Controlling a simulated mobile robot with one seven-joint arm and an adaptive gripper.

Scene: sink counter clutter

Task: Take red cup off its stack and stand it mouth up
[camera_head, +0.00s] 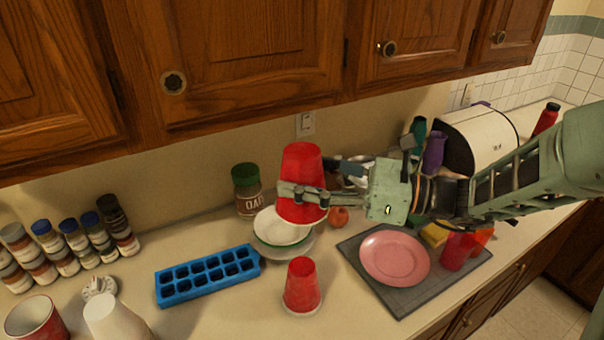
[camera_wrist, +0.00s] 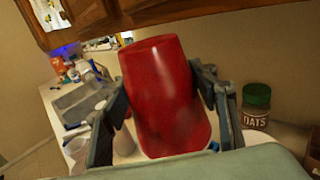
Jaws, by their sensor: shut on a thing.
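My gripper (camera_head: 303,192) is shut on a red cup (camera_head: 301,165) and holds it in the air above the counter. The held cup is mouth down, its narrower base on top. In the wrist view the red cup (camera_wrist: 165,95) sits between the two fingers, slightly tilted in the picture. Another red cup (camera_head: 301,285) stands mouth down on the counter below and in front, apart from the held one. Whether it is a single cup or several nested cannot be told.
Bowls and plates (camera_head: 276,229) stand behind the lower cup, with a blue ice tray (camera_head: 207,275) to its left. A grey mat (camera_head: 400,302) with a pink plate (camera_head: 394,257) lies right. An oats jar (camera_head: 246,190) stands by the wall. Cabinets (camera_head: 240,60) hang above.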

